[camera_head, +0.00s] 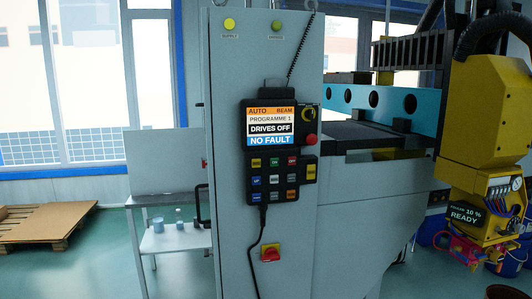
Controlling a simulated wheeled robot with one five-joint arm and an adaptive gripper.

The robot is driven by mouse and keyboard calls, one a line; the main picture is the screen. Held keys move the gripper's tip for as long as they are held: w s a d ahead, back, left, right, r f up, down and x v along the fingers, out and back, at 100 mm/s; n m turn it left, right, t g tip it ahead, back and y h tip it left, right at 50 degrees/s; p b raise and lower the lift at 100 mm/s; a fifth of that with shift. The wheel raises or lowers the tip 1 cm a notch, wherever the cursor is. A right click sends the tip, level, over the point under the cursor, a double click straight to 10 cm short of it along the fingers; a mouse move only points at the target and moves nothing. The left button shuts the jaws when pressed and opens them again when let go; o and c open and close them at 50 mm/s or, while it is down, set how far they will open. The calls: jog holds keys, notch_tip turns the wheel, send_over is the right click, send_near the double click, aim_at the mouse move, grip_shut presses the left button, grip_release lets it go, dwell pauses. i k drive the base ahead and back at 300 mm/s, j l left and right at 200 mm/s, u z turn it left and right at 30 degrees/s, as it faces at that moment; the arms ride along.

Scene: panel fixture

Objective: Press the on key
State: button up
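A dark handheld control panel (283,209) hangs on the front of a grey cabinet. Its keypad has several small coloured keys below the screen. A green key (275,162) in the middle of the top row seems to read "ON", though the lettering is tiny. A yellow key (257,162) is left of it and a red key (293,161) is right of it. The screen (271,126) reads "AUTO BEAM", "PROGRAMME 1", "DRIVES OFF" and "NO FAULT". My gripper does not show in this view, and nothing covers the keys.
A red-and-yellow switch (270,253) is lower on the cabinet (232,240). A yellow machine head (487,110) stands at the right. A pallet (45,222) lies at the left.

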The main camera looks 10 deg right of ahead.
aim_at(274, 161)
jog(key=i+j+z, duration=0.1)
jog(key=j, duration=0.25)
jog(key=i+j+z, duration=0.1)
jog(key=i+j, duration=0.15)
jog(key=i+j+z, duration=0.15)
jog(key=j, duration=0.3)
jog(key=i+j+z, duration=0.1)
jog(key=j, duration=0.25)
